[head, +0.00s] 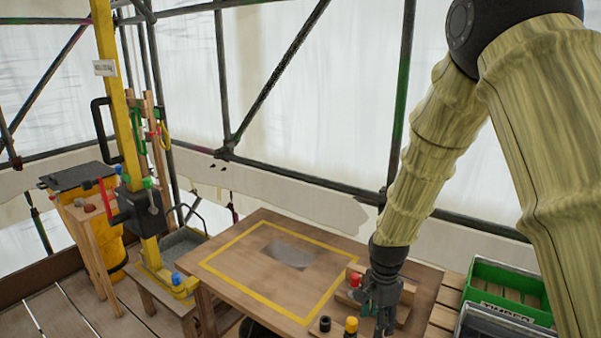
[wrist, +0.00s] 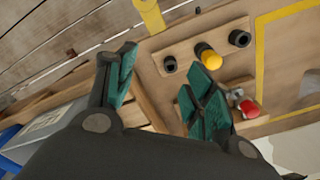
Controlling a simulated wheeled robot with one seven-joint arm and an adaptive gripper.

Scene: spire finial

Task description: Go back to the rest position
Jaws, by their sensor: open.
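My gripper (head: 378,300) hangs at the right front corner of the wooden work table (head: 225,262), at the lower end of my sleeved arm. In the wrist view my gripper (wrist: 160,88) has its two green-padded fingers spread wide, with nothing held between them. A wooden rack (wrist: 190,48) beside the fingers carries a yellow-capped piece (wrist: 209,58) with a dark round piece or socket at each side. A red-capped piece (wrist: 248,107) sits on a second wooden block, partly hidden behind the right finger. The red-capped piece also shows in the head view (head: 355,280), just left of my gripper.
Yellow tape outlines the table's middle, where only a flat grey patch (head: 290,252) shows. A green crate (head: 507,286) and a grey one (head: 497,325) stand at the right. A yellow post (head: 112,70) with clamps stands at the left. Scaffold poles run behind.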

